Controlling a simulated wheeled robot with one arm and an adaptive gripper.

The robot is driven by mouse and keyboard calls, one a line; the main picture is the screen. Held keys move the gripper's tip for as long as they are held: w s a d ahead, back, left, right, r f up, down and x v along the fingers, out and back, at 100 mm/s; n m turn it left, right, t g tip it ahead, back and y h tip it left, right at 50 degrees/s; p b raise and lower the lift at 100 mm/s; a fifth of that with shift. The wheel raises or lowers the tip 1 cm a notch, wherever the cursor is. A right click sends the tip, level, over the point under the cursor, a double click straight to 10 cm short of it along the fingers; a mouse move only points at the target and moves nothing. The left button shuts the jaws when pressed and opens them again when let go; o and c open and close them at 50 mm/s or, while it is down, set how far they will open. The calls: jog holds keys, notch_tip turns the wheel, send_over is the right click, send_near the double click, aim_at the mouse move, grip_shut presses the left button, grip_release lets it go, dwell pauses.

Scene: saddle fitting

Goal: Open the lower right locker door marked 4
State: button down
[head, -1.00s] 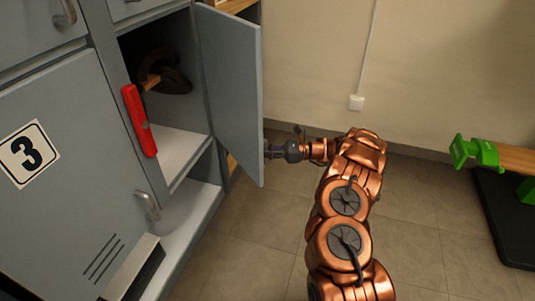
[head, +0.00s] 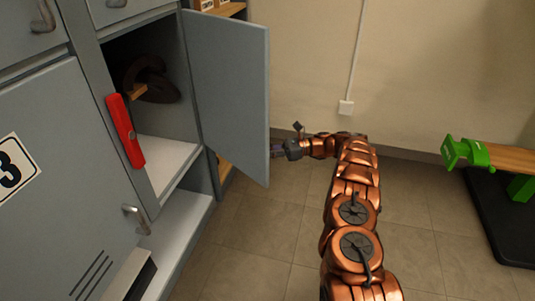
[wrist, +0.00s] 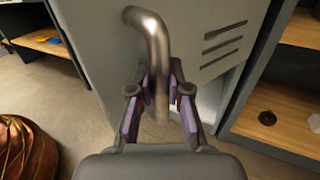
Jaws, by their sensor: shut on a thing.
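The open locker door (head: 230,95) stands out from the lower right compartment, with its plain inner face toward the head view. Its number is not visible. In the wrist view, the door's outer face (wrist: 100,40) shows vent slots and a bent metal handle (wrist: 150,35). My gripper (head: 277,152) is at the far side of the door, partly hidden by its free edge. In the wrist view my gripper (wrist: 161,88) is shut on the handle, one finger on each side.
Inside the compartment are a dark brown saddle-like item (head: 150,80) and a red object (head: 125,130) at its front edge. The door marked 3 (head: 60,160) is at left. A green-ended stand (head: 470,152) is at right. Open tiled floor (head: 255,240) lies between.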

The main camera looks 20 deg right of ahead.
dwell(0.4)
jog(key=c, duration=1.1)
grip_release()
jog(key=shift+r, duration=0.1)
